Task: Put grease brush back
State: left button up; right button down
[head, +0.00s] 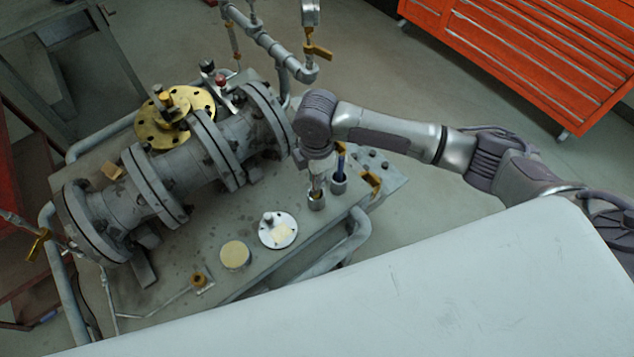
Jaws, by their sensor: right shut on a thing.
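My right gripper (317,174) points down over the near right part of the grey bench, above a small metal cup (317,202). It is shut on a slim thing, most likely the grease brush, which the fingers and wrist mostly hide. Its lower end seems to be at or in the cup's mouth; I cannot tell how deep. My left gripper is not in view.
A flanged grey valve body (180,165) with a brass bonnet flange (175,118) lies along the bench (215,285). A silver disc (278,230) and a round tan-topped tin (235,255) sit in front. Pipes rise behind. An orange tool cabinet (530,50) stands far right.

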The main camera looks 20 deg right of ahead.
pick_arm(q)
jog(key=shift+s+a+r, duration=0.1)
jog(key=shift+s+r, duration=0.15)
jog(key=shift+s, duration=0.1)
pick_arm(e)
jog(key=shift+f, duration=1.7)
jog(key=shift+f, duration=0.1)
jog(key=c, duration=1.2)
grip_release()
jog(key=shift+o, duration=0.2)
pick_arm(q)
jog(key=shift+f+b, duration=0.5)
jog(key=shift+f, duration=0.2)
pick_arm(e)
notch_tip(320, 180, up, 12)
jog(key=shift+r, duration=0.15)
